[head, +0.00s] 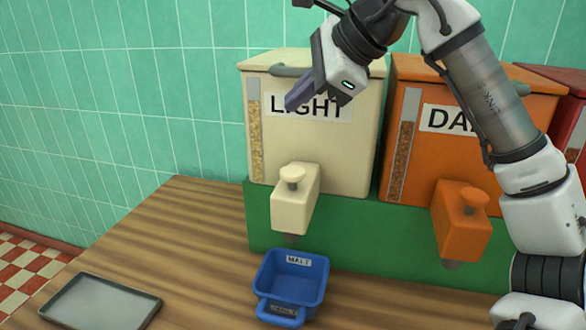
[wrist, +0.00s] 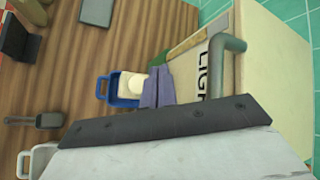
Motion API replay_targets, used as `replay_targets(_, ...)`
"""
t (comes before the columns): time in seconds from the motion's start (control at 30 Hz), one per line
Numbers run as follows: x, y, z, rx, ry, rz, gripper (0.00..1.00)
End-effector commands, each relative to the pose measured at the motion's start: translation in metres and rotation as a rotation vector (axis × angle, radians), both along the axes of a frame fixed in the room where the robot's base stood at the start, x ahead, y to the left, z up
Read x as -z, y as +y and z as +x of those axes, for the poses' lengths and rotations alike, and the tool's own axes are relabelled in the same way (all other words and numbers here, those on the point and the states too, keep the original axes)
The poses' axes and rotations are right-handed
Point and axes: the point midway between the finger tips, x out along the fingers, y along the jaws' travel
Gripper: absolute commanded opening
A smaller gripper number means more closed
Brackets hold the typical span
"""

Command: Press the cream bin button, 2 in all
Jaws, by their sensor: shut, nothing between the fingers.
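The cream bin (head: 340,158), labelled LIGHT, stands on a green stand at the centre of the head view. Its dispenser box (head: 294,208) juts from the front, with a round cream button (head: 291,177) on top. My gripper (head: 292,102) is shut and empty, in front of the bin's label and above the button, not touching it. In the wrist view the gripper (wrist: 157,80) shows beside the cream bin (wrist: 268,75), and the cream button (wrist: 131,80) is partly hidden behind the fingertips. The blue scale tray (head: 290,278), marked MALT, sits under the spout and appears empty.
An orange bin (head: 445,150) with its own dispenser stands to the right, a red bin (head: 570,125) beyond it. A shallow grey tray (head: 102,303) lies at the table's left front. The wooden table (head: 190,235) is clear between the trays.

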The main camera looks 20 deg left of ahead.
Motion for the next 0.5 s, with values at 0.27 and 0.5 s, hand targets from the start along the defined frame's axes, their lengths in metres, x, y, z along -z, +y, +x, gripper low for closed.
replay_targets(0.27,0.02,0.0,0.0,-0.001,0.001,0.0,0.0)
replay_targets(0.5,0.054,0.0,0.0,-0.001,0.001,0.0,0.0)
